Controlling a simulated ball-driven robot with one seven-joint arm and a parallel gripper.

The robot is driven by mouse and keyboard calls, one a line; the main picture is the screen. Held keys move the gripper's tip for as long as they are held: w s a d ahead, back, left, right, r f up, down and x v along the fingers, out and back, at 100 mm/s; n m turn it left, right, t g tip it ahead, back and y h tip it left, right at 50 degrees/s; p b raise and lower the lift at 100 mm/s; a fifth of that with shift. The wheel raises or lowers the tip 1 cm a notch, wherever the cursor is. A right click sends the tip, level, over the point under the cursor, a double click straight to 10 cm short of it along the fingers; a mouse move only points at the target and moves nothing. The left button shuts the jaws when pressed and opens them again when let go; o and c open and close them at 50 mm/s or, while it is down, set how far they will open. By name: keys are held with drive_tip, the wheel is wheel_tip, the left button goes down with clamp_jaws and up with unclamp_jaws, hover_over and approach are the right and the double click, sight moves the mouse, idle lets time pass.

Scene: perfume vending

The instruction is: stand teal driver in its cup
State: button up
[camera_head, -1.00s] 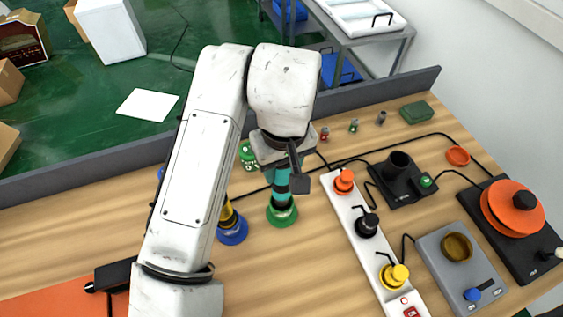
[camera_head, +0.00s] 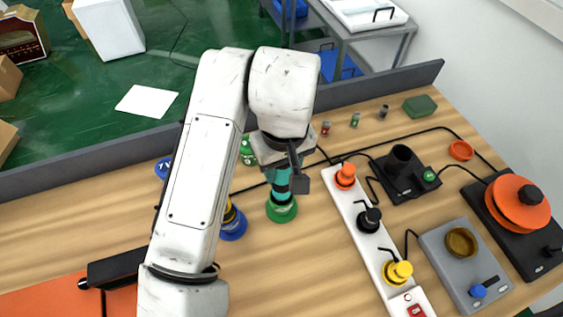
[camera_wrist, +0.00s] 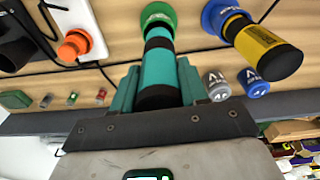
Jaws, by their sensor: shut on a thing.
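The teal driver (camera_head: 281,182), with black bands, stands roughly upright under my gripper (camera_head: 284,168). In the wrist view the teal driver (camera_wrist: 158,68) lies between the two teal fingers of my gripper (camera_wrist: 157,88), which is shut on it. The driver's lower end meets the green cup (camera_head: 282,211), which rests on the wooden table. In the wrist view the end is at the mouth of the green cup (camera_wrist: 157,14). How deep it sits inside is hard to tell. My wrist hides the driver's top in the head view.
A yellow driver (camera_wrist: 268,48) stands in a blue cup (camera_head: 233,228) just left, partly behind my arm. A white power strip (camera_head: 352,210) with orange, black and yellow plugs lies to the right. Black cables cross the table. A grey ledge (camera_head: 370,94) runs along the back.

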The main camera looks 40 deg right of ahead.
drive_tip(key=shift+f+b, duration=1.45)
drive_tip(key=shift+f, duration=0.65)
drive_tip(key=o, duration=1.4)
drive_tip(key=shift+c, duration=0.2)
drive_tip(key=shift+r, duration=0.1)
drive_tip(key=r, duration=1)
drive_tip(key=shift+s+a+r+p, duration=0.1)
drive_tip(key=shift+s+r+p, duration=0.2)
drive_tip(key=shift+s, duration=0.1)
